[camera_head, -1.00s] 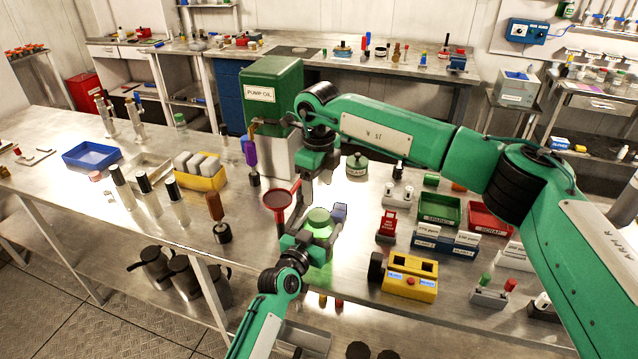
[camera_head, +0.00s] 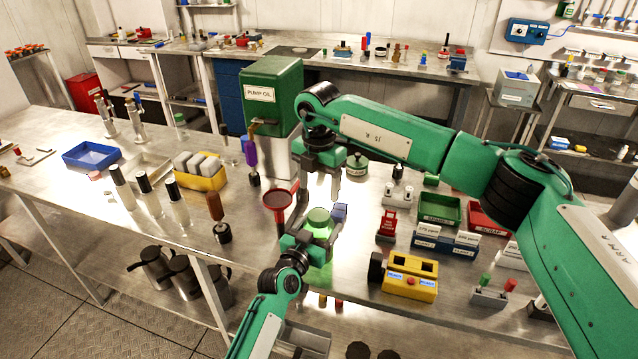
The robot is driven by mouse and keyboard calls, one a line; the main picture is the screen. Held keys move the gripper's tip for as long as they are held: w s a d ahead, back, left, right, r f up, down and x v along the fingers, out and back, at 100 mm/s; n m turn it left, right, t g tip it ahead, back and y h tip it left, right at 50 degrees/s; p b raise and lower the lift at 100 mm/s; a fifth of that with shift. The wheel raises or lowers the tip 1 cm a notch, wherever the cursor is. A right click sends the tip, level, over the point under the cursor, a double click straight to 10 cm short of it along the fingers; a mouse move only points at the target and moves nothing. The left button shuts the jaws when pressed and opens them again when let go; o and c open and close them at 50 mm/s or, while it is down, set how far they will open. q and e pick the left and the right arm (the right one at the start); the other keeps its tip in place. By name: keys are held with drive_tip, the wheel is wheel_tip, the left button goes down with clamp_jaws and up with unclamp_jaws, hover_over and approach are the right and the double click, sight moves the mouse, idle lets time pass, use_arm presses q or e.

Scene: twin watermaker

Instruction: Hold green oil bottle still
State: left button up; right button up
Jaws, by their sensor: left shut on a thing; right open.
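The green oil bottle (camera_head: 319,217) stands near the front edge of the steel bench, its pale green top facing up. My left gripper (camera_head: 316,238) is shut on it from the front and hides part of its body. My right gripper (camera_head: 322,192) hangs above and just behind the bottle, pointing down, with open and empty fingers. It looks apart from the bottle.
A red funnel (camera_head: 277,200) stands close to the left of the bottle. A small blue-violet block (camera_head: 339,212) is close on the right. The green pump oil tank (camera_head: 272,95) stands behind. A yellow box (camera_head: 409,284) is at the front right.

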sight(319, 214)
drive_tip(key=m, duration=0.4)
drive_tip(key=shift+m, duration=0.4)
drive_tip(key=m, duration=0.5)
drive_tip(key=shift+f, duration=4)
drive_tip(key=c, duration=1)
